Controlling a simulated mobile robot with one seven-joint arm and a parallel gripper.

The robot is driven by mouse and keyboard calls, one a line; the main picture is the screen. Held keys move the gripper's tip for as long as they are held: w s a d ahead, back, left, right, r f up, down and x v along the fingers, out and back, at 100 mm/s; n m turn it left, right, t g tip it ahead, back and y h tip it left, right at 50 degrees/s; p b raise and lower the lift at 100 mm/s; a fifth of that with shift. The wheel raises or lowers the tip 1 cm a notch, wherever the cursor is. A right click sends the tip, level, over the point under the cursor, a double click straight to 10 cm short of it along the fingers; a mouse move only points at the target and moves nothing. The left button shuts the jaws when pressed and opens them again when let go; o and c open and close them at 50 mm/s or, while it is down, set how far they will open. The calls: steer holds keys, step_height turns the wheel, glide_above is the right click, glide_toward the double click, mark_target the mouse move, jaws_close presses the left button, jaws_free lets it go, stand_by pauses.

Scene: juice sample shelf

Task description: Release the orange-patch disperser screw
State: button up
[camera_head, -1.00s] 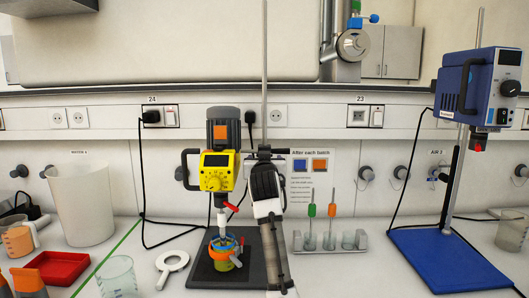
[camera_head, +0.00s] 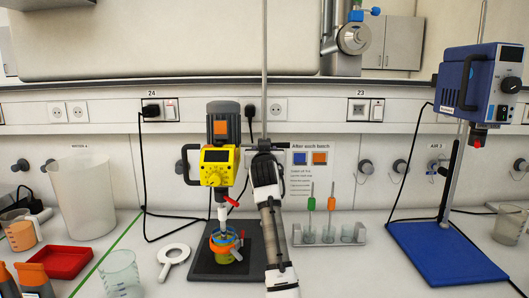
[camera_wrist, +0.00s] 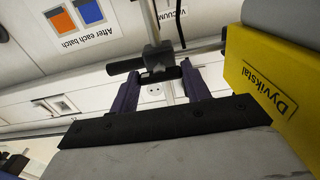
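The orange-patch disperser (camera_head: 220,158) has a grey motor with an orange patch and a yellow front. It hangs on a tall rod (camera_head: 264,60). Its shaft reaches down into a vessel with an orange and blue rim (camera_head: 224,240). My gripper (camera_head: 264,150) is right of the disperser, by the rod. In the wrist view my gripper's two dark blue fingers (camera_wrist: 158,72) stand apart, with a black clamp screw (camera_wrist: 160,72) between their tips. Whether they press on it cannot be told. The disperser's yellow side (camera_wrist: 265,95) is close on the right.
A rack with stirrers and glasses (camera_head: 328,236) stands right of the dark base plate (camera_head: 200,264). A blue-patch device stands on a blue base (camera_head: 445,252) farther right. A white ring (camera_head: 173,258), a beaker (camera_head: 121,275) and a red tray (camera_head: 65,262) are left.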

steer(key=shift+c, duration=0.7)
steer(key=shift+n, duration=0.4)
steer(key=shift+r+n+p, duration=0.1)
steer(key=shift+n+p, duration=2.2)
steer(key=shift+n, duration=6.2)
steer(key=o, duration=1)
